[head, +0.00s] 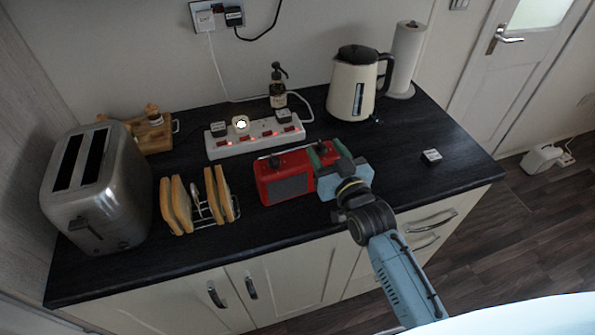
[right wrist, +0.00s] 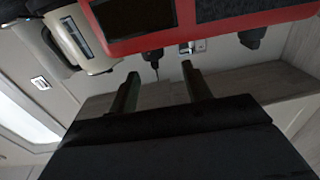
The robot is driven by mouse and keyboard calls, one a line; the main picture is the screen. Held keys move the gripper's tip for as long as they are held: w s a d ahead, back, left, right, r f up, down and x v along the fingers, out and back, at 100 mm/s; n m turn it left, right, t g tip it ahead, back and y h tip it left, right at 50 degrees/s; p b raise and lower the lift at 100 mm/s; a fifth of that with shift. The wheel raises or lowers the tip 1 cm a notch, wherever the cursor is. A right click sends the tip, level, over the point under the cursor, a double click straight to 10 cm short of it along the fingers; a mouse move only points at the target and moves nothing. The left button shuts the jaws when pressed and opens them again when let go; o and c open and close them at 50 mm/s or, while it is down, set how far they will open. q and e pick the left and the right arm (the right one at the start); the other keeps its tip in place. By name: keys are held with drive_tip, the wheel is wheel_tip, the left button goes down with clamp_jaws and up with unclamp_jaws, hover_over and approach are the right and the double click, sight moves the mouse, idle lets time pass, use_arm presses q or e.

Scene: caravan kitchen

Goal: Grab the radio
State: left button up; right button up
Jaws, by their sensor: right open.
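The red radio (head: 283,178) stands upright on the dark counter, its grey speaker grille facing the front edge and a handle along its top. My right gripper (head: 323,153) is at the radio's right end, near the top, and hides part of that end. In the right wrist view, the radio (right wrist: 185,18) crosses the top of the picture. The two fingers of my right gripper (right wrist: 160,82) are spread below it with nothing visible between them. I cannot tell whether a finger touches the radio. My left gripper is not in view.
A white power strip (head: 232,147) with plugs lies behind the radio. A toast rack (head: 203,209) and a steel toaster (head: 97,190) stand to its left. A kettle (head: 353,88) and paper roll (head: 405,60) stand behind right. The counter right of my gripper is mostly clear.

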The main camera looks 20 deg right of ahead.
sight(319, 141)
drive_tip(key=shift+w, duration=0.4)
drive_tip(key=w, duration=0.2)
drive_tip(key=w+f, duration=0.1)
drive_tip(key=w, duration=0.1)
drive_tip(key=shift+w, duration=0.4)
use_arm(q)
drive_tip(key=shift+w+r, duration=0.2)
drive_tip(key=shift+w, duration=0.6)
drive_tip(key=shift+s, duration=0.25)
use_arm(e)
clamp_jaws()
drive_tip(key=shift+r, duration=0.2)
